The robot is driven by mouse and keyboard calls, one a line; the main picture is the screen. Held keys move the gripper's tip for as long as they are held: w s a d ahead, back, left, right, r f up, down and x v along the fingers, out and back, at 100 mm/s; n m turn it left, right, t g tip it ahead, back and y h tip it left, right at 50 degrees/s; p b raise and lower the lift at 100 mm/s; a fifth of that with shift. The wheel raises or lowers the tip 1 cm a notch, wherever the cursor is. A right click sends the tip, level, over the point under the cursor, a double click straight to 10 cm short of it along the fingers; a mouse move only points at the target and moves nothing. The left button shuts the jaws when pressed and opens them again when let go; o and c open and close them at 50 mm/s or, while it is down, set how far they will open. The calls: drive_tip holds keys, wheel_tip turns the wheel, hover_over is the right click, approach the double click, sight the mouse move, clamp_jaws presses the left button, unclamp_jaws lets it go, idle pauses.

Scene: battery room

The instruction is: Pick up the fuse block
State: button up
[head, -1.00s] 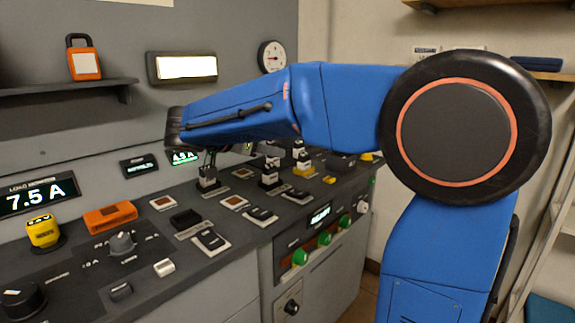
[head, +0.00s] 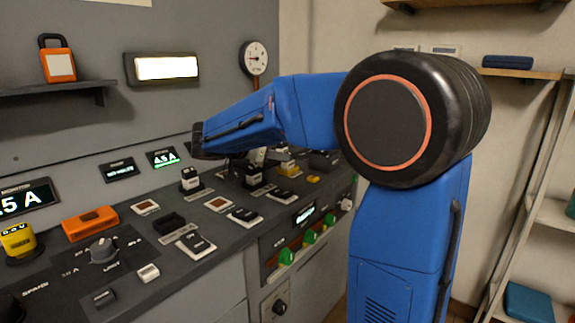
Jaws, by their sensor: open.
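An orange block (head: 90,223) lies at the left. I cannot tell which is the fuse block. My gripper (head: 238,163) is open and mostly hidden under the end of my blue arm. It hangs over the back of the console, between the black-and-white block and the dark-based one. No object shows between its fingers.
The console top holds a yellow knob (head: 18,242), a grey dial (head: 102,250), a small white block (head: 149,273) and rocker switches (head: 196,243). A shelf with an orange padlock (head: 57,62) juts from the wall. A rack (head: 545,214) stands right.

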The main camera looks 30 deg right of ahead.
drive_tip(key=shift+x, duration=2.7)
drive_tip(key=shift+s, duration=0.1)
clamp_jaws()
drive_tip(key=shift+r, duration=0.1)
